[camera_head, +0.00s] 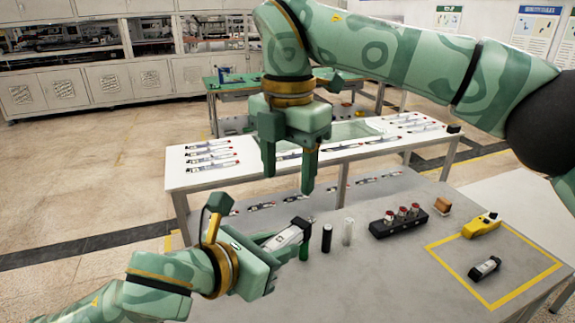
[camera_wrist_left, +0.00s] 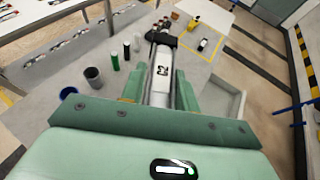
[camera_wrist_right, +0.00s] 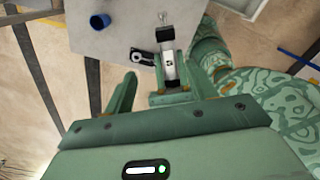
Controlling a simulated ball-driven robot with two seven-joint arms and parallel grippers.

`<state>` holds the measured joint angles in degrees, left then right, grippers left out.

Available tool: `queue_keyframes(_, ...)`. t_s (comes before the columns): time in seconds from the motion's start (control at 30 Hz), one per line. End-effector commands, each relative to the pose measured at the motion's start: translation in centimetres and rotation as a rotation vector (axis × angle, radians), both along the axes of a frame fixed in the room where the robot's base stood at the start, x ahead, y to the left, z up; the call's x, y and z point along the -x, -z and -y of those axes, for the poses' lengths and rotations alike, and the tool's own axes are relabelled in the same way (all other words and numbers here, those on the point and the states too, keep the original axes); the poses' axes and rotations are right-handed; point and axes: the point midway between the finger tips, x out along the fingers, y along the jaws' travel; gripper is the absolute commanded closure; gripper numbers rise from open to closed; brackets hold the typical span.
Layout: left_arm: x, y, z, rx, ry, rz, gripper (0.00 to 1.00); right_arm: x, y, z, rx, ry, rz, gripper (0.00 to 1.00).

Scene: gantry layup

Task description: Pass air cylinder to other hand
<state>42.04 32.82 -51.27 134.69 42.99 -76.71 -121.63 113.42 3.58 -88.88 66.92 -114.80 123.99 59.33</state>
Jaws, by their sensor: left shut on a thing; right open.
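The air cylinder (camera_head: 286,238) has a silver-grey body with a dark end and is held above the grey table. My left gripper (camera_head: 283,246) is shut around it. In the left wrist view the cylinder (camera_wrist_left: 160,78) lies between the fingers, its dark end pointing away. My right gripper (camera_head: 292,172) is open and empty, fingers pointing down, above the cylinder and apart from it. In the right wrist view the cylinder (camera_wrist_right: 170,68) shows beyond and between the open fingers, with part of my left gripper (camera_wrist_right: 172,95) around its lower end.
On the grey table (camera_head: 380,275) stand a black post (camera_head: 327,238), a white post (camera_head: 348,231), a black rack (camera_head: 398,224) with red-topped parts, a brown block (camera_head: 442,206) and a yellow object (camera_head: 482,224). A small black-and-silver part (camera_head: 485,268) lies inside a yellow outline. A white table (camera_head: 240,178) is behind.

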Motion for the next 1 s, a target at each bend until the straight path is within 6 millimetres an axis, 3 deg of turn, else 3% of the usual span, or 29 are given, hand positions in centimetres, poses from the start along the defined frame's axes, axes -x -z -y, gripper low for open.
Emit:
queue_keyframes(0.6,0.0,-0.1,0.0,0.001,0.000,0.002,1.00,0.2,10.5,0.1,0.008,0.004,-0.004,0.44)
queue_keyframes(1.0,0.0,-0.1,0.0,0.001,0.000,0.002,1.00,0.1,11.7,0.1,0.008,0.004,-0.001,0.44)
